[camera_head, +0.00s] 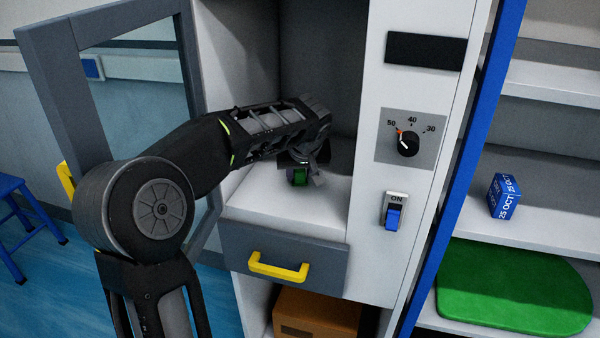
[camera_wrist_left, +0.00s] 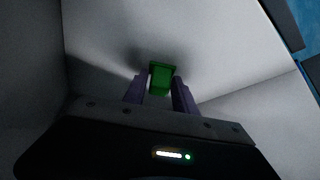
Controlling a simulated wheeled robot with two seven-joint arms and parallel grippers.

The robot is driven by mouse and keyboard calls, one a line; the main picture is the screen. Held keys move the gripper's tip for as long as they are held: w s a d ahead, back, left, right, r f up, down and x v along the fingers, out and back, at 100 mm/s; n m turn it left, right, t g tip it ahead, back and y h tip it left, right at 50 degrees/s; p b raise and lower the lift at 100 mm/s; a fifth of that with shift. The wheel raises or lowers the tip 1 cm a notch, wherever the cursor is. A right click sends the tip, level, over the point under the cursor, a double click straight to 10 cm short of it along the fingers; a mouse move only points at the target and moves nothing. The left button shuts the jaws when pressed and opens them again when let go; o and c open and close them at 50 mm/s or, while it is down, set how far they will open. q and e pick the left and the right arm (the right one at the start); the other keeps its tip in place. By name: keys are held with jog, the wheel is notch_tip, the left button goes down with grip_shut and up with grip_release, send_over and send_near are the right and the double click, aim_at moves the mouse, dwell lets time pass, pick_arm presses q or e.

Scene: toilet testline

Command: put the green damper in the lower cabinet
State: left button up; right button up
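The green damper (camera_head: 299,177) is a small green block just above or on the white floor of the open cabinet (camera_head: 255,205); whether it touches the floor I cannot tell. My left gripper (camera_head: 303,160) reaches into the cabinet from the left, directly over the damper. In the left wrist view the damper (camera_wrist_left: 161,80) sits between the two fingers of my left gripper (camera_wrist_left: 160,93), which appear closed against its sides. The gripper hides part of the damper in the head view. My right gripper is not in view.
A glass-paned door (camera_head: 185,75) stands open at left. Below the cabinet floor is a grey drawer front with a yellow handle (camera_head: 278,267), and under it a brown box (camera_head: 318,315). At right are a dial (camera_head: 407,144), a blue switch (camera_head: 393,216) and shelves with a blue block (camera_head: 504,197).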

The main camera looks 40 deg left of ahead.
pick_arm(q)
jog(key=shift+o, duration=1.4)
jog(key=shift+r, duration=0.25)
jog(key=v, duration=1.2)
jog(key=shift+p, duration=0.45)
